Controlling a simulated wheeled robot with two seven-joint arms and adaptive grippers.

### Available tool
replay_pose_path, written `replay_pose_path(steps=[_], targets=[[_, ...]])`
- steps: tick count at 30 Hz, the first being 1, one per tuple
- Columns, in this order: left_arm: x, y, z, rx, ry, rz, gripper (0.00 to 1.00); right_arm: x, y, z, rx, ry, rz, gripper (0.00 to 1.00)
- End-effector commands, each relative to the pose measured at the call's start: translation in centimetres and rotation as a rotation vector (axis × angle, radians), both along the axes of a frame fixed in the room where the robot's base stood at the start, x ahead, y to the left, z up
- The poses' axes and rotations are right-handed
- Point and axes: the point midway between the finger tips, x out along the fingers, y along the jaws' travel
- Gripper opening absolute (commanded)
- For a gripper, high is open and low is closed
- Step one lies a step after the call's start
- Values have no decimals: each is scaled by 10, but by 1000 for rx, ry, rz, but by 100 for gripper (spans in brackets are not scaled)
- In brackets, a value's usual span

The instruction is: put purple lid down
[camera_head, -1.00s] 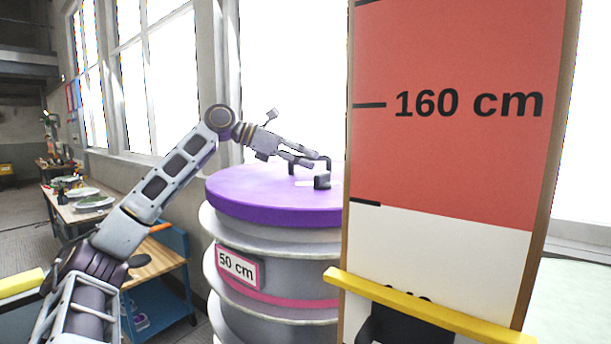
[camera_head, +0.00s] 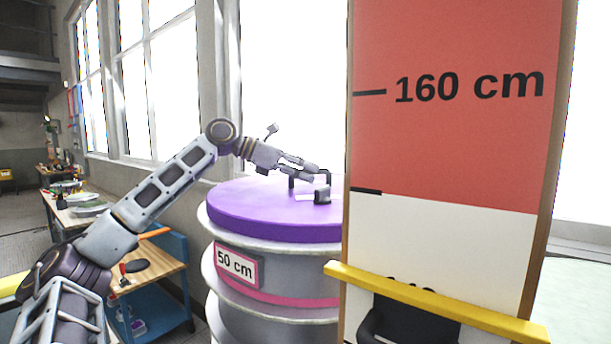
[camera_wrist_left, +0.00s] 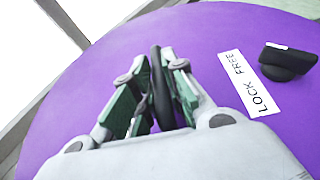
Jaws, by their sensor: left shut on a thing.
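The purple lid (camera_head: 262,212) sits at the top of the grey ribbed drum (camera_head: 283,265); whether it rests fully on the rim I cannot tell. Its right part is hidden behind the tall board. My left gripper (camera_head: 318,172) reaches over the lid from the left and is shut on the lid's dark handle. In the left wrist view the fingers (camera_wrist_left: 160,100) close around the dark handle bar (camera_wrist_left: 161,85), above the purple surface (camera_wrist_left: 215,45). A white "LOCK FREE" label (camera_wrist_left: 250,84) and a black latch block (camera_wrist_left: 288,60) show on the lid. My right gripper is not in view.
A tall red and white board (camera_head: 455,130) marked "160 cm" stands close at right, with a yellow bar (camera_head: 430,302) across it. The drum carries a "50 cm" sign (camera_head: 235,264). A blue cart with a wooden top (camera_head: 160,265) and a workbench (camera_head: 75,212) stand at left.

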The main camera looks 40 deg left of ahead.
Motion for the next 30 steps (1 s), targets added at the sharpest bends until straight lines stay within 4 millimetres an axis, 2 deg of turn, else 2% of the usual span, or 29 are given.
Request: replay_pose_path(steps=[11,12,17,30], targets=[[0,0,1,0,-5,1,0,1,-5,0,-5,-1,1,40],[0,0,-1,1,1,0,15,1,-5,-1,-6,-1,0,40],[0,0,-1,1,1,0,35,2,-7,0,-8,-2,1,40],[0,1,0,0,0,1,35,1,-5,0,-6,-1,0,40]])
